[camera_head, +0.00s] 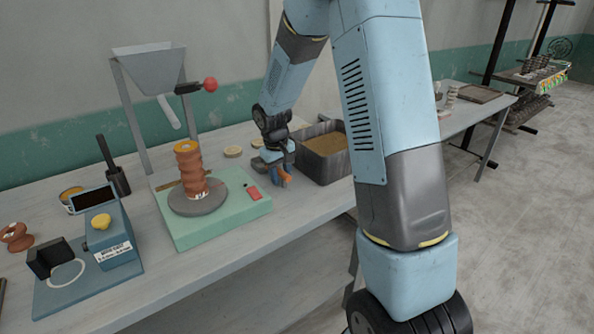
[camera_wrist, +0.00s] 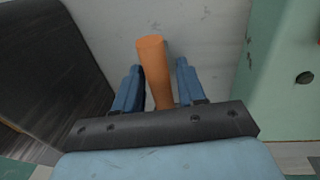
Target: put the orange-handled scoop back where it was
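The orange-handled scoop shows only by its handle, in the wrist view (camera_wrist: 154,72) and in the head view (camera_head: 286,178). Its scoop end is hidden by my gripper. My gripper (camera_head: 283,172) is low between the green-based machine and the grey bin. In the wrist view, the blue fingers (camera_wrist: 158,88) stand close on both sides of the handle, closed in around it, and the handle is slightly tilted. The grey bin (camera_head: 318,165) holds tan material and stands just right of my gripper; its dark wall (camera_wrist: 45,75) fills the wrist view's left.
The green base (camera_head: 225,225) carries a wheel with a stack of brown rings (camera_head: 188,168). A blue scale (camera_head: 110,240) stands front left. A grey hopper (camera_head: 150,70) rises behind. The table's front strip (camera_head: 300,215) is bare.

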